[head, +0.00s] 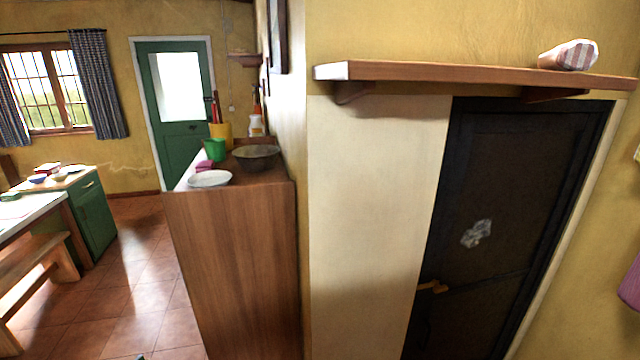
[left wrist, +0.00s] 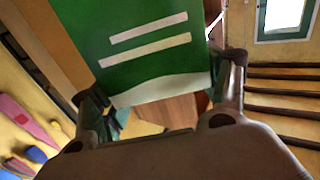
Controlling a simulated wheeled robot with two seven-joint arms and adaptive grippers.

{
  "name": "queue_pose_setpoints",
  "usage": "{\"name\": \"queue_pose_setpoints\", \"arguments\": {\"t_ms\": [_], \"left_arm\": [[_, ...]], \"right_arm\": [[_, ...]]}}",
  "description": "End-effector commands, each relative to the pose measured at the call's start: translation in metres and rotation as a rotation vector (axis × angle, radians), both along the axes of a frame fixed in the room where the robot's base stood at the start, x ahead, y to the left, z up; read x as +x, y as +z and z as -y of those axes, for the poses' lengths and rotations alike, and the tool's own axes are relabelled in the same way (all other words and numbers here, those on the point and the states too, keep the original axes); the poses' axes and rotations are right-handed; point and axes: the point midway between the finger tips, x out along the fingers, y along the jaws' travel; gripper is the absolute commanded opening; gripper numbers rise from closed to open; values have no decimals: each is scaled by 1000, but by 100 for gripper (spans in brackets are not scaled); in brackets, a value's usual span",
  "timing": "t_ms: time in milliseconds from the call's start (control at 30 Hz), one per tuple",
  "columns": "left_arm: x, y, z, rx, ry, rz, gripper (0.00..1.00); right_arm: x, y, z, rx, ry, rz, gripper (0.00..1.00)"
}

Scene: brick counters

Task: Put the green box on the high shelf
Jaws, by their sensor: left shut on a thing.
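The green box (left wrist: 150,75), with white stripes and a pale lower edge, fills the upper middle of the left wrist view. My left gripper (left wrist: 162,88) is shut on it, with one dark finger on each side. The box does not show in the head view. The high shelf (head: 450,72) is a brown wooden board on brackets, across the upper right of the head view above a dark door.
A striped white-and-pink item (head: 570,56) lies near the shelf's right end; the shelf's left and middle are clear. A brown counter (head: 235,260) holds a bowl (head: 256,157), a plate (head: 210,179) and a green cup (head: 215,149). Tiled floor (head: 130,300) is open at left.

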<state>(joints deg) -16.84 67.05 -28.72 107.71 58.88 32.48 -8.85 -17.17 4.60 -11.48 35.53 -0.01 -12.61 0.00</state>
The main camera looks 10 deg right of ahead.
Motion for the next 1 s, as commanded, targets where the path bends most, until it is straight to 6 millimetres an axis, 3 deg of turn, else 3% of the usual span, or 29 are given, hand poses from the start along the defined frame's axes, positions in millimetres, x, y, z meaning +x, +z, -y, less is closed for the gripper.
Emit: {"name": "queue_pose_setpoints", "arguments": {"t_ms": [467,1000], "left_arm": [[57,39,-12,0,31,5,44],[132,111,-29,-1,74,5,44]], "right_arm": [[0,0,-3,3,-2,0,40],[0,0,2,-2,0,-1,40]]}}
